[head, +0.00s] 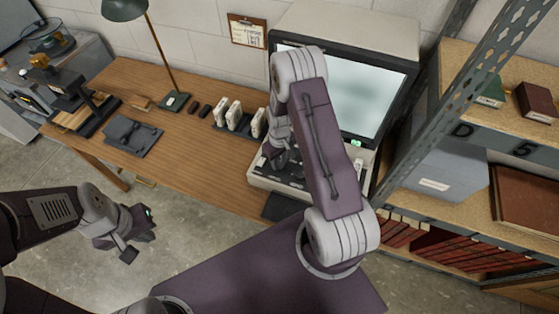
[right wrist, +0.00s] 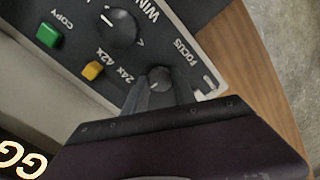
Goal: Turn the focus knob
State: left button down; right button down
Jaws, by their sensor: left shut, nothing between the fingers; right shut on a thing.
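The focus knob (right wrist: 159,76) is a small dark round knob with a light mark, beside the printed word FOCUS in the right wrist view. My right gripper (right wrist: 160,88) is shut on it, one finger on each side. In the head view my right gripper (head: 279,157) is at the front panel of the microfilm reader (head: 262,176), and the arm hides the knob there. The reader's screen (head: 345,95) is lit pale. My left gripper (head: 138,232) is shut and empty over the floor, left of the desk's front edge.
A larger winding knob (right wrist: 117,30), a green COPY button (right wrist: 48,35) and a yellow button (right wrist: 92,70) are near the focus knob. White boxes (head: 232,115) stand left of the reader on the wooden desk (head: 185,150). A metal shelf (head: 470,110) stands close on the right.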

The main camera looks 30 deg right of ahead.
aim_at(280, 163)
jog(key=m, duration=0.9)
jog(key=shift+b, duration=0.35)
dwell(0.4)
jog(key=c, duration=1)
grip_release()
notch_tip(280, 163, up, 9)
jog(key=shift+r+b, duration=0.1)
jog(key=shift+b, duration=0.45)
